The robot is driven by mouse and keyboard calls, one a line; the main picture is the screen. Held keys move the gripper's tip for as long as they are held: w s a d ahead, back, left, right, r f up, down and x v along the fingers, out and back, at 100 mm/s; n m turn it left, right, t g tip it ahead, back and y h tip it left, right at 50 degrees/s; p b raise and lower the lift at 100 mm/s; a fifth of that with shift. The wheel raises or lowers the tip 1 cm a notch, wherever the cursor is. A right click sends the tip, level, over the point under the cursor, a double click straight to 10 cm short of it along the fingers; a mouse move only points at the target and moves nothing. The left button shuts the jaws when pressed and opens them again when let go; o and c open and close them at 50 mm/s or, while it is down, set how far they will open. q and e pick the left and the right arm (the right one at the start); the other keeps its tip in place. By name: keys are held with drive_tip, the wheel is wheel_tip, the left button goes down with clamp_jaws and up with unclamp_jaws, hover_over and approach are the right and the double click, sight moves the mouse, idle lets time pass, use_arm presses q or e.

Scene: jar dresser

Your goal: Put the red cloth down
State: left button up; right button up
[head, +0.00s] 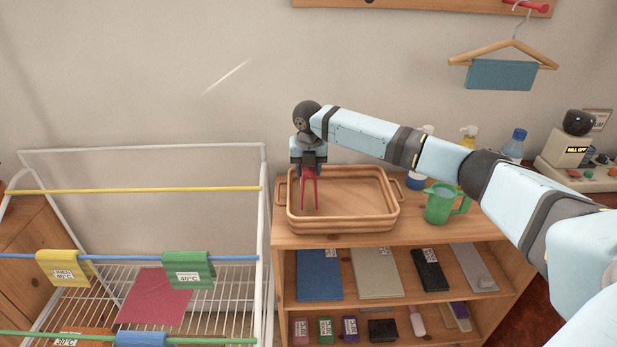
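A dark red cloth (153,298) lies flat on the wire shelf of the white drying rack at the lower left. The green tag on the blue rod overlaps its upper right part in the picture. My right gripper (310,207) points down over the left part of the wooden tray (372,222), well to the right of the cloth. Its two thin reddish fingers stand apart with a gap between them, and I see nothing held. Whether the fingertips touch the tray floor I cannot tell. My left gripper is not in view.
The drying rack (265,215) has yellow, blue and green rods with yellow (62,268) and green (188,270) tags. A green jug (440,204) and bottles stand right of the tray. A blue cloth (500,75) hangs on a hanger.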

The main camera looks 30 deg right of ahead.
wheel_tip(320, 180, down, 3)
drive_tip(key=shift+r, duration=0.1)
drive_tip(key=o, duration=0.8)
drive_tip(key=shift+c, duration=0.2)
drive_tip(key=r, duration=0.8)
drive_tip(key=s+r, duration=0.1)
drive_tip(key=r, duration=0.3)
drive_tip(key=shift+a, duration=0.4)
drive_tip(key=shift+s+f, duration=0.1)
